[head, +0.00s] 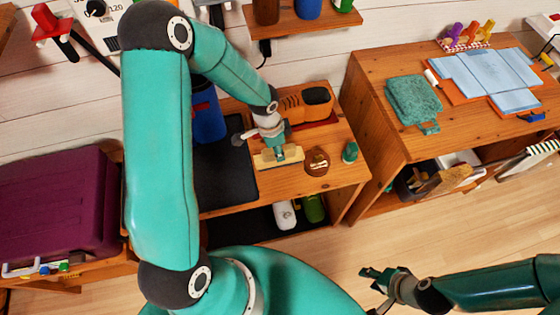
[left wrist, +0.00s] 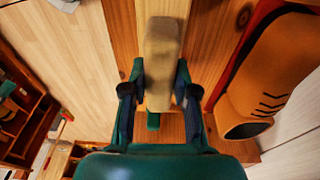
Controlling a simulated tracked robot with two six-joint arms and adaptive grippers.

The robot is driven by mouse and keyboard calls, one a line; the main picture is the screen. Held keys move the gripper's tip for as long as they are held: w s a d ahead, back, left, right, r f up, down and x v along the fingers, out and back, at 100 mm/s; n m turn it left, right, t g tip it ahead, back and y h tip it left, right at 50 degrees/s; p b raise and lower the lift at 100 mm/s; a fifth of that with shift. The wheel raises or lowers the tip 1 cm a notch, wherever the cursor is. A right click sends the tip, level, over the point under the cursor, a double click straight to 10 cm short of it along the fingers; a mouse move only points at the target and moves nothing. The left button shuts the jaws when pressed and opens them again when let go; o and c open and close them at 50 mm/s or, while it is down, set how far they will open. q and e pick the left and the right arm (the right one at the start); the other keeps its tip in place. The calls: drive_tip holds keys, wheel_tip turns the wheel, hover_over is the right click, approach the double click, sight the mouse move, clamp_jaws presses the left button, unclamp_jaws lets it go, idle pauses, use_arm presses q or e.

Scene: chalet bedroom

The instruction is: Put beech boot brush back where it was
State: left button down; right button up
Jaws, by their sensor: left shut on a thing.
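The beech boot brush (head: 268,161) is a pale wooden block at the wooden bench, between the black mat and a round brown tin. My left gripper (head: 272,147) is above it and shut on it. In the left wrist view the brush (left wrist: 161,62) lies lengthwise between the two fingers of my left gripper (left wrist: 160,92). I cannot tell whether its underside touches the bench top (head: 333,174). My right gripper (head: 376,287) is low at the right, over the floor, with its fingers apart and empty.
The round tin (head: 316,162) and a small green item (head: 350,152) stand to the right. The black mat (head: 226,176) and a blue container (head: 208,115) are left. Floor in front is clear.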

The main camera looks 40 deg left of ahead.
use_arm(q)
drive_tip(key=shift+f+b, duration=0.65)
drive_tip(key=shift+f, duration=2.55)
drive_tip(key=shift+f, duration=0.15)
drive_tip(key=c, duration=0.9)
unclamp_jaws()
